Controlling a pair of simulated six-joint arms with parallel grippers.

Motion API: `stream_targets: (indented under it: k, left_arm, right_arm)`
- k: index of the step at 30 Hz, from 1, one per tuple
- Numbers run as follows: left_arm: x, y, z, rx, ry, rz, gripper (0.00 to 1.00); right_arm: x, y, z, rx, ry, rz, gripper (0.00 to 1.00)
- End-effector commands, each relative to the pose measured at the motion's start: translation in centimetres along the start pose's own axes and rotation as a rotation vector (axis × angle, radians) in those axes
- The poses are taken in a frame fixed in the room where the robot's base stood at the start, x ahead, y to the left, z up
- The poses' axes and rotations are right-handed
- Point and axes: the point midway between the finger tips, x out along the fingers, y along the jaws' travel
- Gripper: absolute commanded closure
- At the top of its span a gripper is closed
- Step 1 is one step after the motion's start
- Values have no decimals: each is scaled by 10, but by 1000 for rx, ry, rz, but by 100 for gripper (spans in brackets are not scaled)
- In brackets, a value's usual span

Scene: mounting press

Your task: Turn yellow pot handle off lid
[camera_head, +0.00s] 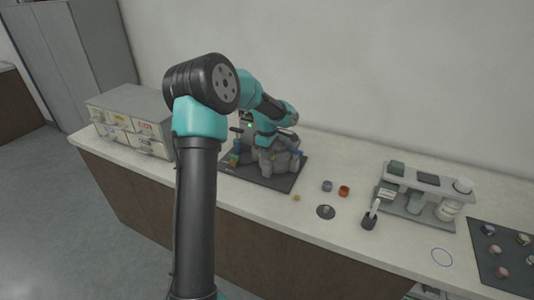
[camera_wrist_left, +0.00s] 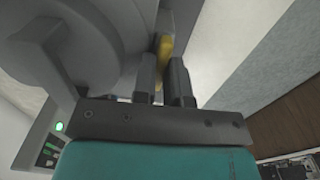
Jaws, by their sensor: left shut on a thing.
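The grey mounting press (camera_head: 280,161) stands on a dark base plate on the counter in the head view. In the left wrist view a yellow handle (camera_wrist_left: 166,48) shows upright between the two dark fingers of my left gripper (camera_wrist_left: 164,82). My left gripper is shut on this handle. A large grey rounded body (camera_wrist_left: 88,45) of the press fills the left of that view; I cannot tell which part of it is the lid. In the head view my left arm hides the fingertips and the handle. My right gripper is not in view.
A drawer box (camera_head: 127,119) stands left on the counter (camera_head: 300,225). Right of the press are a grey cup (camera_head: 327,186), an orange cup (camera_head: 344,191), a dark disc (camera_head: 326,212), a black holder (camera_head: 369,221) and a bottle rack (camera_head: 415,181). The front counter is mostly clear.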

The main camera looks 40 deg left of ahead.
Motion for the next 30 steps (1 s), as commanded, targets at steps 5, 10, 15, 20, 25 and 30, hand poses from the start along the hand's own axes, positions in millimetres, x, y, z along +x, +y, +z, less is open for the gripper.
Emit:
stream_targets:
  k: [5,10,15,20,25,30]
  left_arm:
    - [-1,0,0,-1,0,1,100]
    - [-1,0,0,0,0,1,85]
    - [0,0,0,0,0,1,69]
    - [0,0,0,0,0,0,62]
    - [-1,0,0,0,0,0,62]
    - [-9,0,0,0,1,2,62]
  right_arm:
    - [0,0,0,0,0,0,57]
    - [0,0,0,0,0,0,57]
    - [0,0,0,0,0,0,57]
    - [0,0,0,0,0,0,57]
    - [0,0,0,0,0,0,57]
    - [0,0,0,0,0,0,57]
